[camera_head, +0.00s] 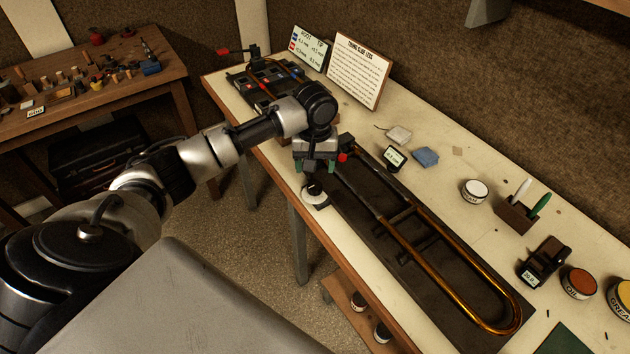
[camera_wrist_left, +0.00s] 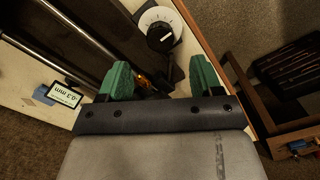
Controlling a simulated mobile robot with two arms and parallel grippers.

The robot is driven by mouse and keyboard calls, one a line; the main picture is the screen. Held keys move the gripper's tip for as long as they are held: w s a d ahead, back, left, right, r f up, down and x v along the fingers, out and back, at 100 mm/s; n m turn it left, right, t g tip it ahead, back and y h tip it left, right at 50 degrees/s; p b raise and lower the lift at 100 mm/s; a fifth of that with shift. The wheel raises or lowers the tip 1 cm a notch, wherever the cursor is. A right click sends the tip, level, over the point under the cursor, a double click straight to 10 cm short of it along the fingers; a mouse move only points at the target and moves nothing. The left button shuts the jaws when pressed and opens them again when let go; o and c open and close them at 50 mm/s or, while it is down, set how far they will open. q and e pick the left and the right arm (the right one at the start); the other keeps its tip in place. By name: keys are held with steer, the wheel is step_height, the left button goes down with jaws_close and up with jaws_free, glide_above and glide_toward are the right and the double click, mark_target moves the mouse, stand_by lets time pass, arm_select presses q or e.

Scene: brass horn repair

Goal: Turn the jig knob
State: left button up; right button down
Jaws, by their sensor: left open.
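The jig knob (camera_head: 314,188) is a small black knob on a round white dial at the near left end of the dark jig. It also shows in the left wrist view (camera_wrist_left: 160,38), at the top, with a white mark on it. My left gripper (camera_head: 315,170) is open, its green fingers just above the knob in the head view. In the wrist view the green fingertips (camera_wrist_left: 159,72) are apart with nothing between them, and the knob lies beyond the gap. My right gripper is not in view.
A brass slide (camera_head: 400,241) lies along the jig base (camera_head: 455,265). A small display (camera_head: 395,157), a blue block (camera_head: 425,157) and a white jar (camera_head: 474,190) stand behind it. A rack of parts (camera_head: 265,85) is at the bench's far end. The floor shows left of the bench.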

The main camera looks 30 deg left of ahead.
mark_target(315, 185)
arm_select(q)
step_height(315, 185, down, 7)
steer(key=shift+f+p, duration=0.1)
steer(key=shift+p, duration=0.25)
steer(key=c, duration=0.9)
